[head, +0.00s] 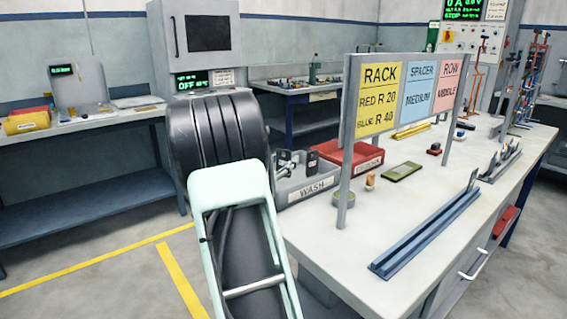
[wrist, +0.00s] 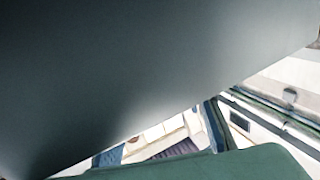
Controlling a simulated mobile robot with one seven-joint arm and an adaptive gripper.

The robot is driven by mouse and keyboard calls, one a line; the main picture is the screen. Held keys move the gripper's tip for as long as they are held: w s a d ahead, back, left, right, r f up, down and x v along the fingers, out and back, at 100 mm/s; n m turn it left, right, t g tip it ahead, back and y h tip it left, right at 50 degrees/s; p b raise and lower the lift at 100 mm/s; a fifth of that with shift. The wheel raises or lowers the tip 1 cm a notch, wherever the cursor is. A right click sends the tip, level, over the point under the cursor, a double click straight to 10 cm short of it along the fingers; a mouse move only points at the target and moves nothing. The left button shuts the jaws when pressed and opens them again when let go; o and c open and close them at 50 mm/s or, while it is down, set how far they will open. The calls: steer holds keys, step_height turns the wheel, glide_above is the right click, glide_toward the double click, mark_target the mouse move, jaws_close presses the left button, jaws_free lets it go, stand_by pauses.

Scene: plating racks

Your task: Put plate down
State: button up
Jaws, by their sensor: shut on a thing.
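A large smooth dark grey surface, which looks like the plate (wrist: 130,70), fills most of the wrist view, very close to the camera. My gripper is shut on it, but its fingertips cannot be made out. A dark green edge (wrist: 220,166) crosses the bottom of the wrist view; I cannot tell what it belongs to. In the head view my arm stands at the table's left end and hides the gripper and the plate.
The white table (head: 405,215) carries a grey WASH tray (head: 312,187), a red box (head: 345,153), a sign frame (head: 345,150), a long blue-grey rail (head: 425,232), a shorter rail (head: 500,163) and a green pad (head: 402,171). Bare tabletop surrounds the long rail. A drawer handle (head: 474,265) sticks out in front.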

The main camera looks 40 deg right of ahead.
steer(key=shift+s+a+f, duration=0.1)
steer(key=shift+f, duration=0.65)
steer(key=o, duration=1.3)
steer(key=shift+f, duration=0.2)
steer(key=shift+r, duration=0.3)
steer(key=v, duration=0.4)
steer(key=r+p+v, duration=0.1)
steer(key=v, duration=0.3)
steer(key=p+v, duration=0.1)
steer(key=v, duration=0.2)
steer(key=shift+s+a+r, duration=0.1)
steer(key=shift+a+r, duration=0.1)
steer(key=shift+a, duration=0.2)
